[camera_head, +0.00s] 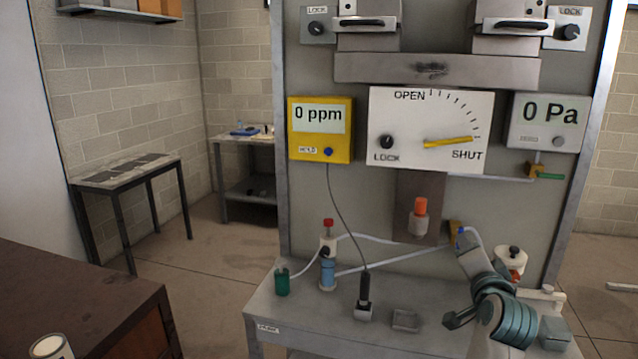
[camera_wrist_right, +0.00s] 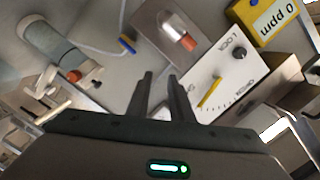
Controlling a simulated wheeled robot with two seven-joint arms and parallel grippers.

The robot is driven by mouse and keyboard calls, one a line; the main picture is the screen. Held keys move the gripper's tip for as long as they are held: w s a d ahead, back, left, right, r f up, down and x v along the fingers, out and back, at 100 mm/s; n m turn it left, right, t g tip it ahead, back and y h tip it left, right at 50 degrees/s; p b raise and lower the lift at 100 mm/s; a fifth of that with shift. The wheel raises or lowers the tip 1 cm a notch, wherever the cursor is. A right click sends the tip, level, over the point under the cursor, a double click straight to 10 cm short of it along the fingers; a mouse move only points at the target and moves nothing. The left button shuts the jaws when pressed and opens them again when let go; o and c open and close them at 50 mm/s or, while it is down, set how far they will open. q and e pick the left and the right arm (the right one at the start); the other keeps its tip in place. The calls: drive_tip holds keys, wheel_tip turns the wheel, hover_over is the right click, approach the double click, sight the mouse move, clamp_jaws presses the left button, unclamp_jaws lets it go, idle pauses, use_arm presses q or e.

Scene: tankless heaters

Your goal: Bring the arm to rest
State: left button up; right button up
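My right arm stands at the lower right of the head view. My left gripper is not in view.
Near my right arm are a bench (camera_head: 300,318), a small grey tray (camera_head: 406,320), a black probe (camera_head: 364,297), a blue-white filter (camera_head: 328,270) and a green cup (camera_head: 282,281). Hoses run across the bench to the panel. A brown cabinet (camera_head: 80,290) is at left.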

drive_tip(key=s+a+f+n+g+y, duration=0.1)
drive_tip(key=s+a+f+n+g, duration=0.15)
drive_tip(key=s+f, duration=0.5)
drive_tip(key=s+a+f+n+g, duration=0.1)
drive_tip(key=s+f+n+g, duration=0.3)
drive_tip(key=f, duration=0.7)
drive_tip(key=s+a+f+n+y, duration=0.1)
drive_tip(key=s+a+f+n, duration=0.1)
drive_tip(key=s+f, duration=0.6)
drive_tip(key=s+a+f+n+g, duration=0.1)
drive_tip(key=s+f+n+g, duration=0.1)
drive_tip(key=s+f, duration=0.5)
drive_tip(key=s+a+f+n+g+y, duration=0.1)
drive_tip(key=s+a+f+n+g, duration=0.1)
drive_tip(key=s, duration=0.9)
drive_tip(key=s+a+f+n+g, duration=0.1)
drive_tip(key=s+f+n+g, duration=0.15)
drive_tip(key=s+f, duration=0.45)
drive_tip(key=s+f+g, duration=0.1)
drive_tip(key=s+f, duration=0.2)
drive_tip(key=f, duration=2.2)
drive_tip(key=s+d+f+g, duration=0.1)
drive_tip(key=s+d+f, duration=0.1)
drive_tip(key=s+f, duration=1.5)
drive_tip(key=shift+s+d+f, duration=0.15)
drive_tip(key=shift+s+f, duration=0.2)
drive_tip(key=shift+f, duration=0.3)
